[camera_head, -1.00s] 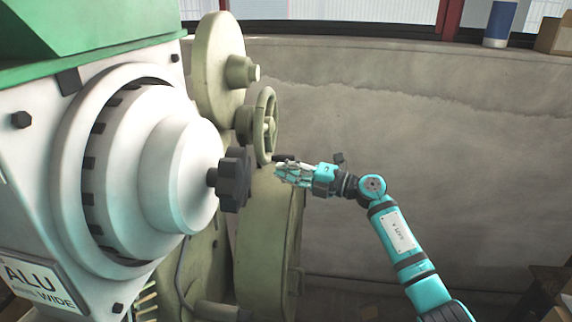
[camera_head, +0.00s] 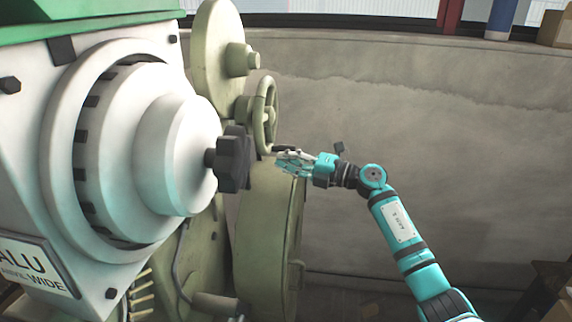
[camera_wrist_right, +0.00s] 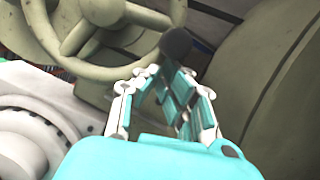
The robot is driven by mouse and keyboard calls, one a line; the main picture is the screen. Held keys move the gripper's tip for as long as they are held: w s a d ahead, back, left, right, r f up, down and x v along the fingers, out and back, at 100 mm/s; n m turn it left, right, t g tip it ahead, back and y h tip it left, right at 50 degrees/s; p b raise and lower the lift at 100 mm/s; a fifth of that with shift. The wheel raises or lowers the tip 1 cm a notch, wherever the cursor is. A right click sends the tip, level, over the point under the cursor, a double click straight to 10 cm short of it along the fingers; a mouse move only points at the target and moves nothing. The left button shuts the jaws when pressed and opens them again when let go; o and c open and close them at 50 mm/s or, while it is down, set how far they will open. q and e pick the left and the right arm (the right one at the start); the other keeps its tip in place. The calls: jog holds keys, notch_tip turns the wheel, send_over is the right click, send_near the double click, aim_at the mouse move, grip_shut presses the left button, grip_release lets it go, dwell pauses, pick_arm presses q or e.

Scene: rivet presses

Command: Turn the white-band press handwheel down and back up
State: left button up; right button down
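The handwheel (camera_head: 265,115) is a pale green spoked wheel on the green machine left of centre. It fills the upper left of the right wrist view (camera_wrist_right: 70,50). A dark round handle knob (camera_wrist_right: 176,43) shows at its rim, just beyond my fingertips. My right gripper (camera_head: 284,159) is close to the lower right of the wheel. In the right wrist view its fingers (camera_wrist_right: 160,74) lean toward each other with a gap between them, and nothing is visibly held. I see no white band on the press here. My left gripper is out of view.
A large white machine (camera_head: 60,150) with a black star knob (camera_head: 234,160) stands at the left, close in front of the wheel. A green drum (camera_head: 268,235) lies below the gripper. The wall (camera_head: 420,130) behind and right of the arm is clear.

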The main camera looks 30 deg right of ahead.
jog(key=shift+w+d+f+n+y+b, duration=0.15)
jog(key=shift+w+d+f+n+b, duration=0.45)
jog(key=shift+b, duration=1.35)
jog(key=shift+w+d+f+n+y+b, duration=0.3)
jog(key=shift+n+b, duration=0.5)
jog(key=shift+b, duration=1.1)
jog(key=n+b, duration=0.1)
jog(key=b, duration=0.1)
jog(key=w+d+n+b, duration=0.1)
jog(key=b, duration=0.1)
jog(key=w+n+b, duration=0.1)
jog(key=b, duration=0.1)
jog(key=shift+w+d+r+y, duration=0.15)
jog(key=shift+d+r+y, duration=0.05)
jog(key=shift+r+y, duration=0.1)
jog(key=shift+w+d+r+n+b, duration=0.3)
jog(key=shift+w+n+b, duration=0.1)
jog(key=shift+n, duration=0.3)
jog(key=shift+w+d+r, duration=0.15)
jog(key=shift+w+d, duration=0.1)
jog(key=shift+w, duration=0.1)
